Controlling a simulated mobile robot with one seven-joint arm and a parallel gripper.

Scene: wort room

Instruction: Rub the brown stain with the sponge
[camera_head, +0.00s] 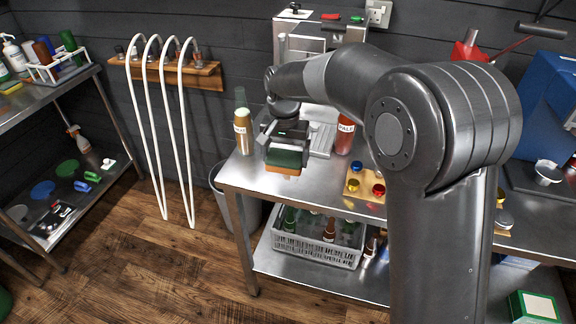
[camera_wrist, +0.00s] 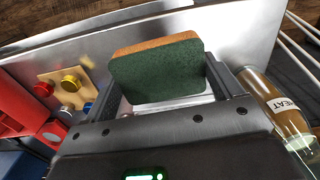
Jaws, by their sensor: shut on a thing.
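The sponge (camera_head: 285,158) has a dark green face and an orange layer. My gripper (camera_head: 287,145) is shut on it and holds it over the left part of the steel table (camera_head: 325,190). In the wrist view the sponge (camera_wrist: 160,70) sits between the two fingers of my gripper (camera_wrist: 165,88), its green face towards the camera and its orange edge on the far side. I cannot tell whether the sponge touches the table. I cannot make out the brown stain in either view; the sponge and gripper hide part of the tabletop.
A brown labelled bottle (camera_head: 243,132) stands close left of my gripper, and a red labelled bottle (camera_head: 345,135) to its right. A wooden block with coloured caps (camera_head: 365,185) lies at front right. A steel machine (camera_head: 310,45) stands behind. A grey crate (camera_head: 318,250) holds bottles below.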

